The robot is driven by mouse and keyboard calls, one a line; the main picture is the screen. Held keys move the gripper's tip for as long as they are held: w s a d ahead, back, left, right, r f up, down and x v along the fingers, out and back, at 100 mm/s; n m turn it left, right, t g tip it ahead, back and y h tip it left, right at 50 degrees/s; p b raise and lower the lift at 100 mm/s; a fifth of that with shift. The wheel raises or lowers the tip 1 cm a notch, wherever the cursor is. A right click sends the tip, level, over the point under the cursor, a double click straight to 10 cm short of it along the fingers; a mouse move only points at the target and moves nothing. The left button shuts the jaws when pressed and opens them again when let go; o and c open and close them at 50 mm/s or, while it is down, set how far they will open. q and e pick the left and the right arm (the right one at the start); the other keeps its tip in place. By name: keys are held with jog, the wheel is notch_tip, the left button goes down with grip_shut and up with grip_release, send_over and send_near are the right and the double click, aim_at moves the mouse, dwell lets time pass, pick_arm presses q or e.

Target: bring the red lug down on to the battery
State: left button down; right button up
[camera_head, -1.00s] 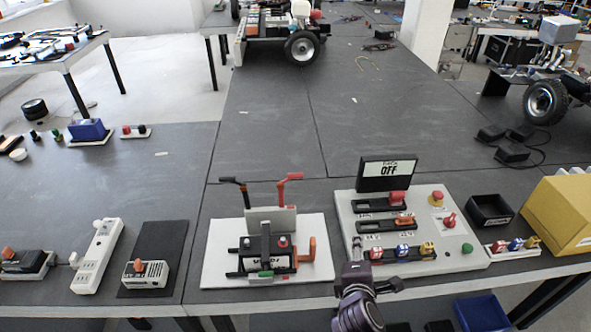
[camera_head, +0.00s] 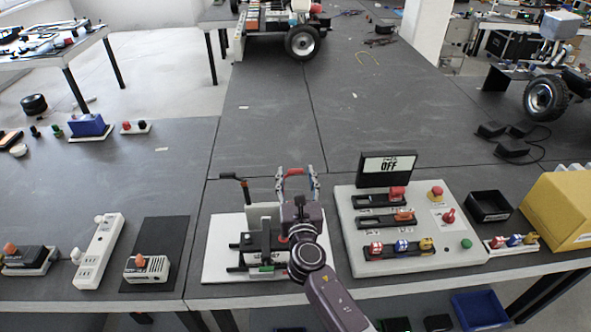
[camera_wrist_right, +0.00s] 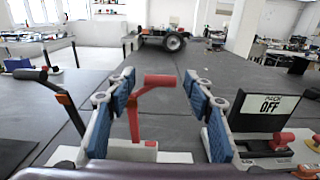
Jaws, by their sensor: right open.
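The red lug (camera_head: 294,171) stands raised on its upright red arm behind the battery, its bar-like top level. In the wrist view the red lug (camera_wrist_right: 163,80) is between the two blue-padded fingers, with a gap on each side. My right gripper (camera_head: 297,177) is open around it, reaching over the battery from the front; it also shows in the wrist view (camera_wrist_right: 161,93). The black battery (camera_head: 249,240) sits on a white base plate (camera_head: 217,262), partly hidden by my right arm. My left gripper is not in view.
A raised black lug (camera_head: 233,177) stands left of the red one. To the right is a white switch panel (camera_head: 358,238) with a sign reading OFF (camera_head: 388,168).

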jog(key=shift+w, duration=1.2)
jog(key=shift+c, duration=0.3)
grip_shut()
